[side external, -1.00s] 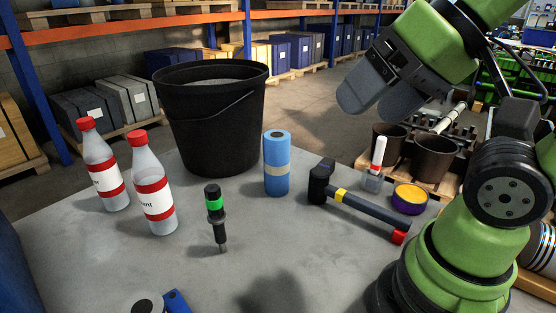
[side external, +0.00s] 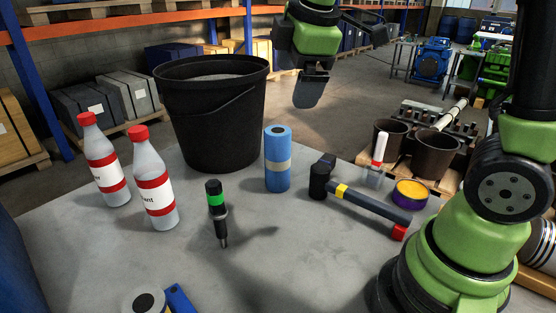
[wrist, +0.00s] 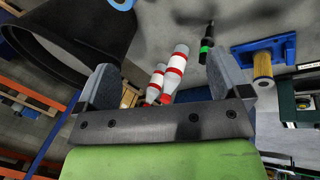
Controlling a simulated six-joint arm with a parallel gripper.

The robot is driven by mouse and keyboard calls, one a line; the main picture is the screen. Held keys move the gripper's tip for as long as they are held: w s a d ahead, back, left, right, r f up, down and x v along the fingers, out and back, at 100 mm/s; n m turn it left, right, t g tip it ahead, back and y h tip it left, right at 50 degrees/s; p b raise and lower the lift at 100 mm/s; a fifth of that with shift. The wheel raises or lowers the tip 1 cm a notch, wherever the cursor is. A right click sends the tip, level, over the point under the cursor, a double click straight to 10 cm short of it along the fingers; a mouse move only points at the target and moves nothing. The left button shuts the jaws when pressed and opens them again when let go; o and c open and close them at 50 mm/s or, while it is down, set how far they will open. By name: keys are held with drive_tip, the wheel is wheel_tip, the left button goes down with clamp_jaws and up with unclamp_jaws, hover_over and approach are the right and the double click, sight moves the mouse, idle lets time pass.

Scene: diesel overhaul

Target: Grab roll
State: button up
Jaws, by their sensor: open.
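The roll (side external: 278,172), blue with a beige band around its middle, stands upright on the grey table, just right of the black bucket. In the wrist view a blue round end (wrist: 122,4), apparently the roll, is cut off at the top edge beside the bucket. My gripper (side external: 309,95) hangs above and slightly right of the roll in the side view, with a clear gap between them. In the wrist view my gripper (wrist: 164,70) has its two fingers wide apart with nothing held between them.
The black bucket (side external: 210,125) stands close behind and left of the roll. A hammer (side external: 360,203) lies to its right. A green-banded tool (side external: 217,212) and two red-capped bottles (side external: 153,180) stand to its left. A purple-and-yellow tin (side external: 411,194) sits near the right edge.

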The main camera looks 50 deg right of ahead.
sight(273, 133)
drive_tip(key=w+d+f+n+h, duration=0.1)
drive_tip(key=w+d+f+n, duration=0.1)
drive_tip(key=w+f+n, duration=0.1)
drive_tip(key=w+d+f+n+g, duration=0.1)
drive_tip(key=w+d+f+n, duration=0.1)
drive_tip(key=w+f+n, duration=0.2)
drive_tip(key=w+d+f+n+g+h, duration=0.1)
drive_tip(key=w+d+f+n, duration=0.1)
drive_tip(key=f, duration=0.4)
drive_tip(key=shift+w+f+n+h, duration=0.15)
drive_tip(key=shift+w+n, duration=0.2)
drive_tip(key=shift+n, duration=0.35)
drive_tip(key=shift+w+f+n+h, duration=0.15)
drive_tip(key=shift+w+n, duration=0.2)
drive_tip(key=shift+n, duration=0.35)
drive_tip(key=shift+s+x, duration=0.2)
drive_tip(key=shift+x, duration=1.3)
drive_tip(key=shift+s+x, duration=0.15)
drive_tip(key=shift+x, duration=1.35)
drive_tip(key=shift+d, duration=0.15)
drive_tip(key=c, duration=1.3)
